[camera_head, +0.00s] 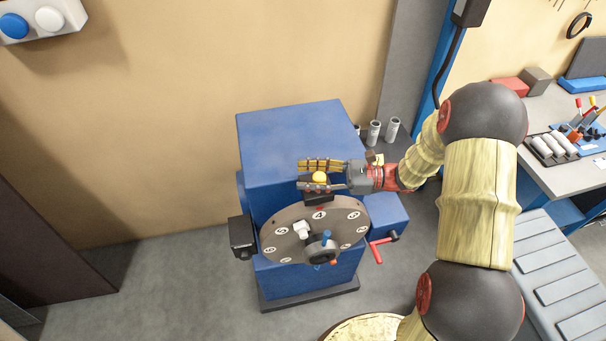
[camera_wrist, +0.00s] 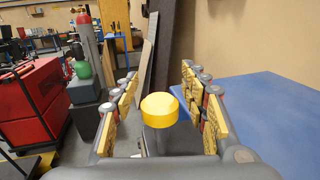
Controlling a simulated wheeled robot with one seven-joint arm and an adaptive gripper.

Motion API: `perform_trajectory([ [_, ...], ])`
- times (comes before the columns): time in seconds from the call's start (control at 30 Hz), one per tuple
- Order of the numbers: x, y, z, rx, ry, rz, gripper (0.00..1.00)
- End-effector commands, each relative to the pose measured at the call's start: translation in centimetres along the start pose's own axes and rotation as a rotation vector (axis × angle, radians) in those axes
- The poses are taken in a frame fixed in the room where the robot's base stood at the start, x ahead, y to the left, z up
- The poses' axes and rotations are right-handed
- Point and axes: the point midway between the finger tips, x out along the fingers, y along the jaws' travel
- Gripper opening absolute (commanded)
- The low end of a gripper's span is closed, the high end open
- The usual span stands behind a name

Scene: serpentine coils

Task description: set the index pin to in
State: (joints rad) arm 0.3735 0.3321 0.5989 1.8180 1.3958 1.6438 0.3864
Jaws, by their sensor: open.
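The index pin has a yellow knob (camera_head: 319,177) and stands at the back edge of the numbered grey dial plate (camera_head: 290,240), near the number 4, on the blue machine (camera_head: 300,130). In the wrist view the yellow knob (camera_wrist: 159,109) sits on a grey stem between the fingers. My gripper (camera_head: 320,176) comes in from the right, level, with one finger on each side of the knob. The fingers are open, and in the wrist view a gap shows on both sides of the knob.
A red crank handle (camera_head: 378,248) sticks out at the machine's right. A hub with small handles (camera_head: 322,248) and a white block (camera_head: 302,230) sit on the dial. Grey cylinders (camera_head: 374,132) stand behind the machine. A workbench (camera_head: 560,170) is at the right.

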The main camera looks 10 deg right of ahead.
Motion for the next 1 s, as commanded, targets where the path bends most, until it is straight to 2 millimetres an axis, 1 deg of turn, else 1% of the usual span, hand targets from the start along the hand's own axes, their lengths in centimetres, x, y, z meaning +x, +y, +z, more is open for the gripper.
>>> perform_trajectory([
  [0.03, 0.55, 0.05, 0.02, 0.0, 0.0, 0.002, 0.44],
  [0.13, 1.05, 0.04, -0.02, 0.0, 0.001, 0.001, 0.44],
  [0.43, 1.22, 0.02, -0.04, 0.0, 0.001, 0.0, 0.44],
  [1.0, 1.21, 0.02, -0.03, 0.0, 0.001, 0.0, 0.11],
])
